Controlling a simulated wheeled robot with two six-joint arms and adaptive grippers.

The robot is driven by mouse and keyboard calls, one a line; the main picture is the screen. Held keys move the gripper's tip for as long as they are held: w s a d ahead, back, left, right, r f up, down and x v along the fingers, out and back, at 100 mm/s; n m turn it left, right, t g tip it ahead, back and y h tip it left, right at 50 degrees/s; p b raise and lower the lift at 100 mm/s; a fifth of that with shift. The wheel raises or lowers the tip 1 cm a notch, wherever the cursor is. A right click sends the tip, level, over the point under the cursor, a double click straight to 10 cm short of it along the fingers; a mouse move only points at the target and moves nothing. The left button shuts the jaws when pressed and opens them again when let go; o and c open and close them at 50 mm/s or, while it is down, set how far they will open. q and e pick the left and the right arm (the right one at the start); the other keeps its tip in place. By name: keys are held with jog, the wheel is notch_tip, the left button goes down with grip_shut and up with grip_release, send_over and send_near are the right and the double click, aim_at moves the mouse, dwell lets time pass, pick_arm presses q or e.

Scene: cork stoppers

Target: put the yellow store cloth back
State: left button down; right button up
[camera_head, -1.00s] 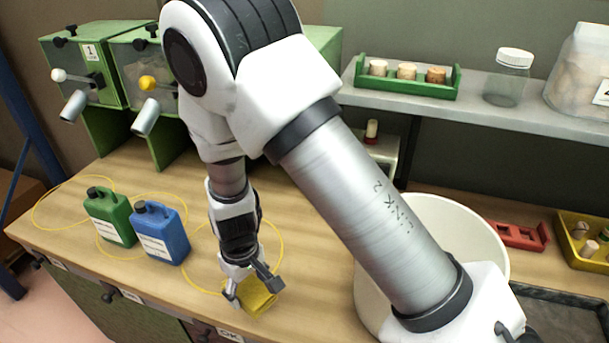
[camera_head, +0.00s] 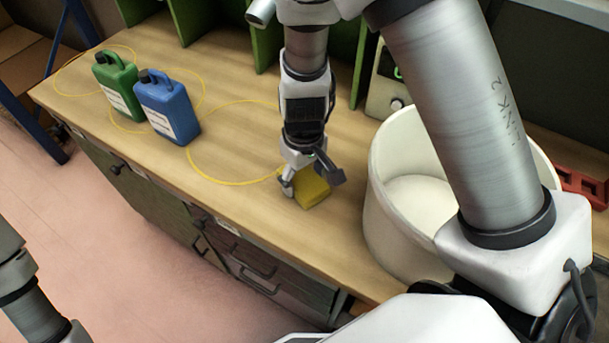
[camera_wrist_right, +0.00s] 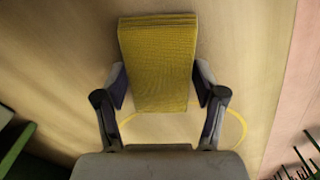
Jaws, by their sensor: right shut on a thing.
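The yellow store cloth (camera_head: 314,188) is a folded, layered pad at the front of the wooden bench, left of the white bin. My right gripper (camera_head: 312,179) points down and is shut on it. In the right wrist view the cloth (camera_wrist_right: 158,62) sits between the two fingers, its ribbed folded edge facing away. I cannot tell whether the cloth touches the bench. A yellow ring on the bench (camera_head: 190,162) lies just left of the cloth and is empty. At lower left only a part of my left arm shows, with its gripper out of view.
A green jug (camera_head: 118,88) and a blue jug (camera_head: 168,108) stand on the left of the bench among other yellow rings. The large white bin (camera_head: 384,225) stands close right of the cloth. A red holder (camera_head: 584,186) is farther right. Bench drawers (camera_head: 262,268) face the front.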

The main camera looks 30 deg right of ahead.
aim_at(303, 179)
jog(key=o, duration=0.7)
jog(key=shift+f, duration=0.2)
jog(key=o, duration=0.4)
jog(key=shift+a, duration=0.1)
jog(key=shift+w, duration=0.1)
jog(key=shift+r+p, duration=0.3)
jog(key=shift+r, duration=0.2)
notch_tip(303, 179, up, 12)
jog(key=shift+f+p, duration=0.25)
jog(key=shift+p, duration=0.2)
